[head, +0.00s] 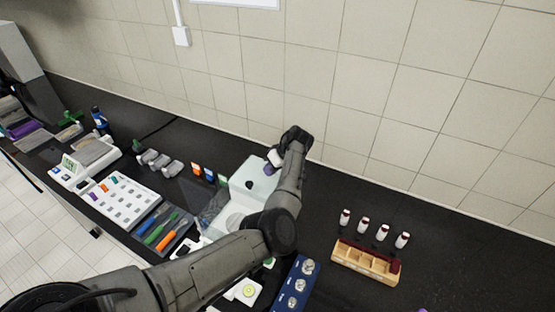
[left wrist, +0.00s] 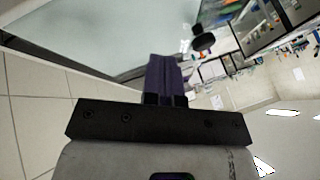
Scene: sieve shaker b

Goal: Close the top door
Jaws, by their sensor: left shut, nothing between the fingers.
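A white device (head: 226,219) stands on the black bench, partly hidden behind my left arm. On its top is a pale, smooth panel (head: 257,180) with a small black knob (head: 249,185), which looks like the top door. In the left wrist view the pale panel (left wrist: 90,22) fills the upper left, and a black knob (left wrist: 203,41) shows beyond the fingers. My left gripper (head: 273,158) is at the panel's far edge; its purple fingers (left wrist: 167,75) are shut and empty. I cannot tell whether they touch the panel. My right gripper is not in view.
A wooden rack (head: 366,264) with white bottles behind it stands to the right. A blue block with metal weights (head: 297,285) is in front. A white tray (head: 120,198) and a tool tray (head: 162,231) lie left. The tiled wall (head: 340,90) is close behind.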

